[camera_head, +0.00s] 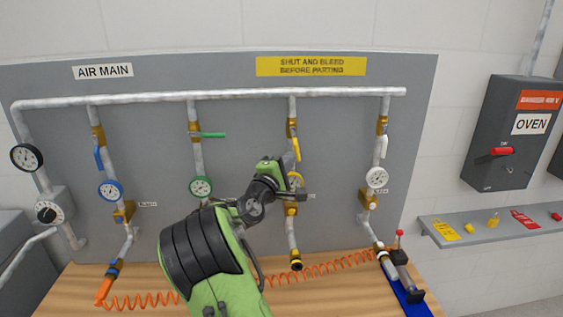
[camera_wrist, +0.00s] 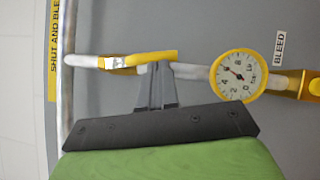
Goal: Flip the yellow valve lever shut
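The yellow valve lever (camera_head: 296,148) hangs down close along the fourth pipe from the left, below its brass valve. In the wrist view, turned sideways, the lever (camera_wrist: 152,57) lies roughly along the pipe, slightly angled to it. My gripper (camera_wrist: 157,68) has its two grey fingers close together, with their tips right at the lever's free half. I cannot tell whether they touch it. In the head view my wrist is just left of the lever, and the fingertips are hidden. A yellow-rimmed gauge (camera_wrist: 238,75) sits further along the same pipe; my gripper partly covers it in the head view.
Other pipes carry a blue lever (camera_head: 98,158), a green lever (camera_head: 213,135) standing out sideways, and a white lever (camera_head: 384,147). An orange coiled hose (camera_head: 325,267) lies on the wooden bench (camera_head: 345,295). A shelf (camera_head: 495,233) with tags is at the right.

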